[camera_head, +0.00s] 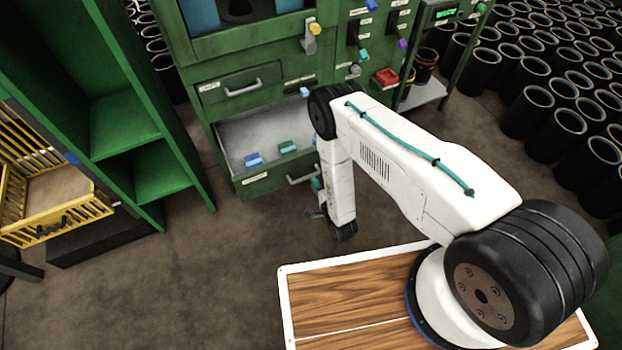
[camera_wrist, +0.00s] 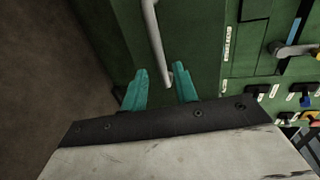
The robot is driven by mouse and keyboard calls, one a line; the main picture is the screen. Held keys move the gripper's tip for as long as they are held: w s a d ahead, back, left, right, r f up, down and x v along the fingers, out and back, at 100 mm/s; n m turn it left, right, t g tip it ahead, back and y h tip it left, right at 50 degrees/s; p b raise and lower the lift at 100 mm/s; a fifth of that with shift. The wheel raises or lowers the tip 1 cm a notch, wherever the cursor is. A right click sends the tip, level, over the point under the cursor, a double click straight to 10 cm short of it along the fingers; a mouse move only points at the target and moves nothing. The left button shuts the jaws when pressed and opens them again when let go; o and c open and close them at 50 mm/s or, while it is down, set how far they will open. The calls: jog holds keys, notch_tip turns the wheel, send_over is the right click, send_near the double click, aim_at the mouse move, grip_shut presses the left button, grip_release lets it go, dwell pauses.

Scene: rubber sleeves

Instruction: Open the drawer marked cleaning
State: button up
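A green cabinet (camera_head: 205,70) shows an upper drawer (camera_head: 232,93), closed, with a metal handle (camera_head: 243,88). Below it a lower drawer (camera_head: 270,180) stands pulled out, with blue and green pieces inside. Both drawers have small white labels that I cannot read, so I cannot tell which is marked cleaning. My gripper (camera_head: 316,184) is at the lower drawer's front, by its handle (camera_head: 300,178), and is mostly hidden by my arm. In the wrist view its teal fingers (camera_wrist: 161,88) are apart, with the end of a handle (camera_wrist: 155,40) between them in the picture. Contact is unclear.
A green shelf unit (camera_head: 125,125) and a yellow crate (camera_head: 55,220) stand at left. Many black sleeves (camera_head: 535,97) fill the right. The brown floor (camera_head: 190,270) in front of the cabinet is clear.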

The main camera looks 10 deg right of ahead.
jog(key=v, duration=0.2)
jog(key=shift+s+d, duration=0.1)
jog(key=shift+s, duration=0.25)
